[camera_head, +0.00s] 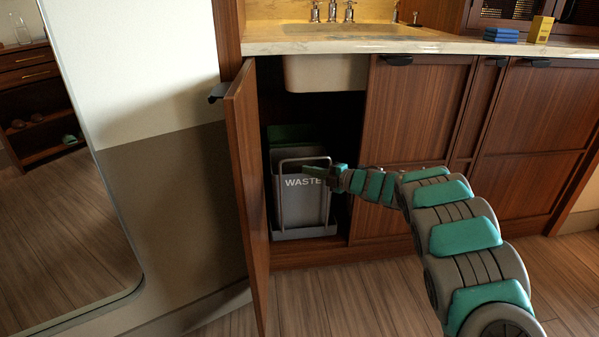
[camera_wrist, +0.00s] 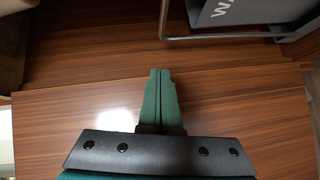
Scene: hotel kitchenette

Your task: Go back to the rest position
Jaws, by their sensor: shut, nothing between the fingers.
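My gripper (camera_head: 312,172) is at the end of my grey and teal arm, in front of the open cabinet under the sink. In the wrist view my gripper (camera_wrist: 160,74) has its two green fingers together, with nothing between them. A grey waste bin (camera_head: 303,205) marked "WASTE" stands inside the cabinet, behind my gripper in the head view. Part of the bin (camera_wrist: 245,12) and its metal frame show at the top right of the wrist view. I cannot tell whether the gripper touches the bin.
The cabinet door (camera_head: 246,190) stands open to the left of my gripper. Closed cabinet fronts (camera_head: 415,115) are at the right, below the counter (camera_head: 400,46). Blue sponges (camera_head: 501,34) and a yellow box (camera_head: 540,29) stand on the counter. The wooden floor (camera_head: 350,300) in front looks clear.

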